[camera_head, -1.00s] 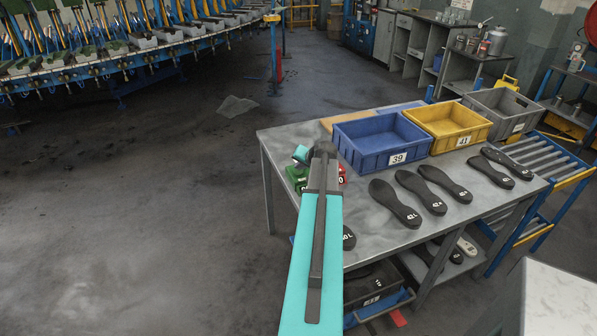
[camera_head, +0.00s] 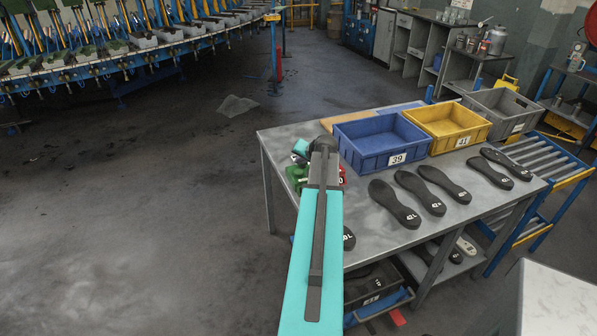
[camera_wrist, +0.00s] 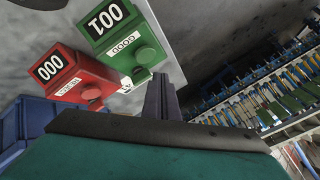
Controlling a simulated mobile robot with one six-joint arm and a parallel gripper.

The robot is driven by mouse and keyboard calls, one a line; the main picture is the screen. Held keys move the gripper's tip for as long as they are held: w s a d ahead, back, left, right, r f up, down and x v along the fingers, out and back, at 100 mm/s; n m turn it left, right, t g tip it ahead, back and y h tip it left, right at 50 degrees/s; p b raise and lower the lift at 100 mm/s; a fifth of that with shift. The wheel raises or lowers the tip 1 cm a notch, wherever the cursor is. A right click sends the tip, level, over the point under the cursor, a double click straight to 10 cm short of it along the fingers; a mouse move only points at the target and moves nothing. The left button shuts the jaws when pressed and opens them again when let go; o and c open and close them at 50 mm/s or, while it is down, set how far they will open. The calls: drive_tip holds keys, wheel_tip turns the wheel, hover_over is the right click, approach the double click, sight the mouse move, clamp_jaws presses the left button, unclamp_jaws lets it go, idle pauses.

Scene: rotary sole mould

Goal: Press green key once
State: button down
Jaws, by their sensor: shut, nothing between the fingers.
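The green counter box (camera_wrist: 108,32) is in the upper left of the wrist view, marked GOOD, with a display that appears to read 001. Its round green key (camera_wrist: 147,55) sticks out from its face. My gripper (camera_wrist: 159,80) is shut and empty, its tips just below and right of the key in the picture; I cannot tell whether they touch it. In the head view the green box (camera_head: 294,175) stands at the table's left end, partly hidden by my arm.
A red counter box (camera_wrist: 70,75) reading 000 stands beside the green one. On the table (camera_head: 375,235) are a blue bin (camera_head: 370,159), a yellow bin (camera_head: 467,137) and several dark soles (camera_head: 395,202). Open floor lies to the left.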

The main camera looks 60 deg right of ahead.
sight(300, 173)
drive_tip(key=shift+r+p, duration=0.5)
drive_tip(key=shift+r, duration=1.05)
